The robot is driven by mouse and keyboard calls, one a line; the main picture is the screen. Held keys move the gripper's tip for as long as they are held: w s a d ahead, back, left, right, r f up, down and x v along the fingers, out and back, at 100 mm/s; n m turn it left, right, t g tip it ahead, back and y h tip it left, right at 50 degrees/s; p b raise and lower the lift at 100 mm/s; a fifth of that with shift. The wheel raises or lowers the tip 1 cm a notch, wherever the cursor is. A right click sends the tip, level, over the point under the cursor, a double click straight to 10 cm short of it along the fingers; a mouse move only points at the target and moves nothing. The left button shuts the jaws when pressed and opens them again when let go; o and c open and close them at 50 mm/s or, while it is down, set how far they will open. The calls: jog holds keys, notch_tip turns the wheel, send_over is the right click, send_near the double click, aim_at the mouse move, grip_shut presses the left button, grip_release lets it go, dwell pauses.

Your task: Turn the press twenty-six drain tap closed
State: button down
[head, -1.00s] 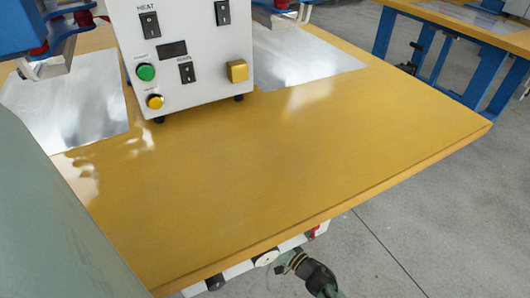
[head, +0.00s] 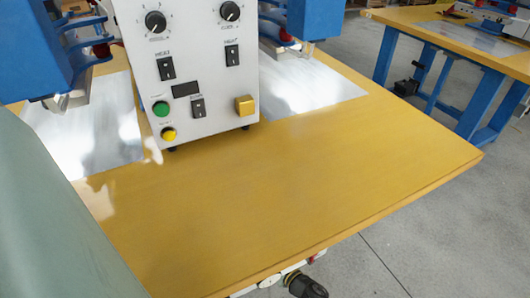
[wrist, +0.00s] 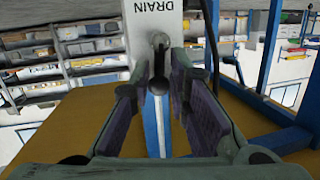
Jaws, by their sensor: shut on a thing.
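The exact contact is partly hidden by the fingers, and I cannot tell the lever's full angle.
The yellow bench top (head: 330,180) overhangs the front. A white control box (head: 190,70) with knobs and buttons stands on it between blue presses. Another blue-legged bench (head: 450,90) is at the back right. Grey floor (head: 440,230) is clear at right.

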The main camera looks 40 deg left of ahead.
jog(key=shift+s+a+n, duration=0.1)
jog(key=shift+s+n, duration=0.05)
jog(key=shift+n, duration=0.35)
jog(key=c, duration=1.5)
grip_release()
jog(key=shift+c, duration=0.2)
jog(key=v, duration=1.2)
jog(key=shift+s+r, duration=0.1)
jog(key=shift+r, duration=0.05)
